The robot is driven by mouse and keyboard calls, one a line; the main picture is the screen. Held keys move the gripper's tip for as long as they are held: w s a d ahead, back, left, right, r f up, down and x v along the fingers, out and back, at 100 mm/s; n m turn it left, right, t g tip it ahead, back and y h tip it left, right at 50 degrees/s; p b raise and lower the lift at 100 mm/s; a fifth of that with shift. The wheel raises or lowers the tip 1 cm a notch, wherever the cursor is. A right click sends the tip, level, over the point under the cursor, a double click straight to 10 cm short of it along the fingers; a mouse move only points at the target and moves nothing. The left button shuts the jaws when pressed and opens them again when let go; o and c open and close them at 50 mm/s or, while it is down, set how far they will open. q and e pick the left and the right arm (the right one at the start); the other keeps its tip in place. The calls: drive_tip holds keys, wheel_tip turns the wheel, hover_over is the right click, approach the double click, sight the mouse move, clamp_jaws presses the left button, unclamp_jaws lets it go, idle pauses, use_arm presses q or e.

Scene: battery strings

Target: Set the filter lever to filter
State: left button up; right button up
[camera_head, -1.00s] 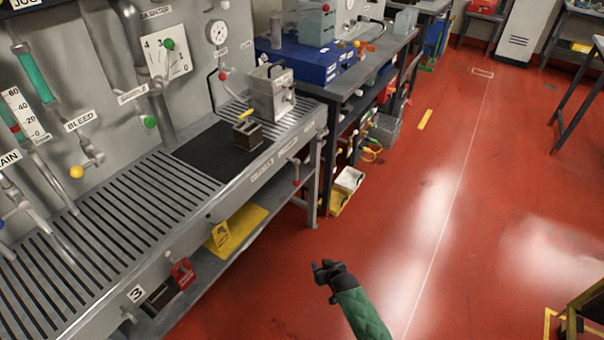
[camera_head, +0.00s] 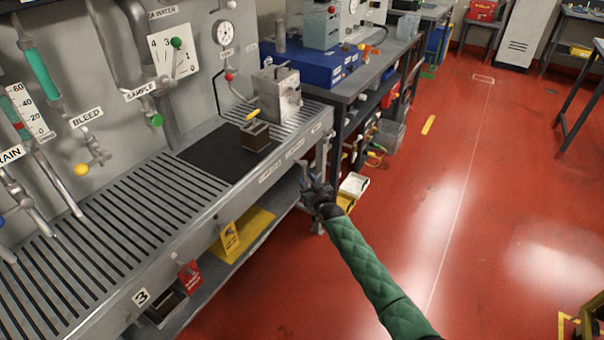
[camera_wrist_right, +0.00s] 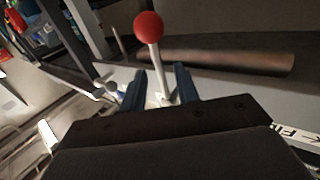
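The filter lever shows in the right wrist view as a red ball (camera_wrist_right: 148,27) on a thin pale stem (camera_wrist_right: 160,72). My right gripper (camera_wrist_right: 160,84) is open, with one blue-grey finger on each side of the lower stem. I cannot tell whether either finger touches it. In the head view my right gripper (camera_head: 312,188) is at the front edge of the bench, near its right end, and hides the lever. A front-edge label (camera_wrist_right: 297,133) is partly readable as "FI" in the wrist view. My left gripper is not in view.
The slatted grey bench (camera_head: 150,215) carries a black mat (camera_head: 212,152), a small dark box (camera_head: 255,136) and a grey metal unit (camera_head: 277,92). The red floor (camera_head: 430,200) on the right is clear.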

drive_tip(key=shift+x, duration=2.4)
drive_tip(key=shift+c, duration=0.2)
clamp_jaws()
